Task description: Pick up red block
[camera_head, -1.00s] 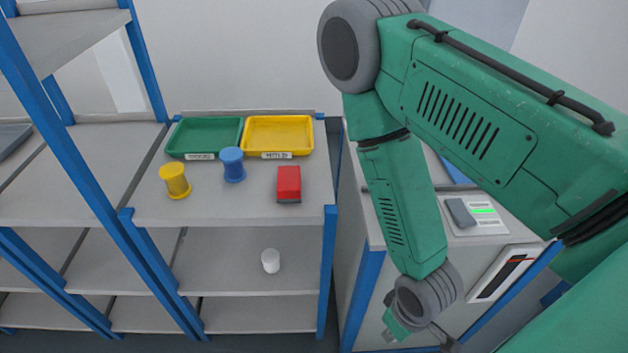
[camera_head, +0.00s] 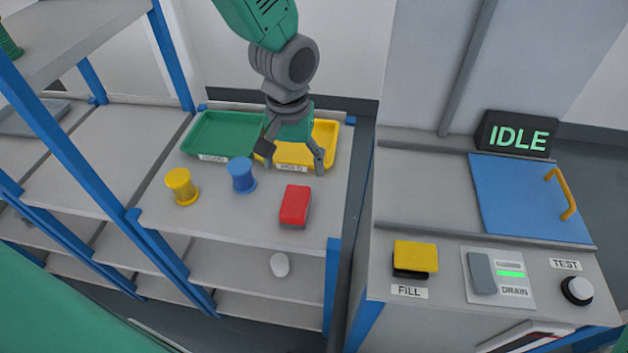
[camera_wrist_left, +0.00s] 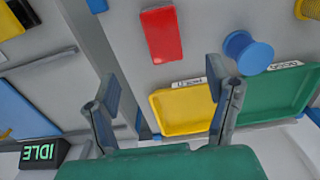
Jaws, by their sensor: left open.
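The red block (camera_head: 295,206) lies on the shelf top near its right front, in front of the yellow tray. In the left wrist view the red block (camera_wrist_left: 161,34) is beyond the fingertips, roughly between them sideways. My left gripper (camera_head: 290,161) is open and empty over the yellow tray, behind the block and not touching it. Its two spread fingers also show in the left wrist view (camera_wrist_left: 163,88). My right gripper is not in view.
A blue spool (camera_head: 242,176) and a yellow spool (camera_head: 182,187) stand left of the block. Behind are a green tray (camera_head: 218,133) and a yellow tray (camera_head: 325,142). A white cup (camera_head: 279,264) is on the shelf below. A machine with an IDLE display (camera_head: 517,138) stands right.

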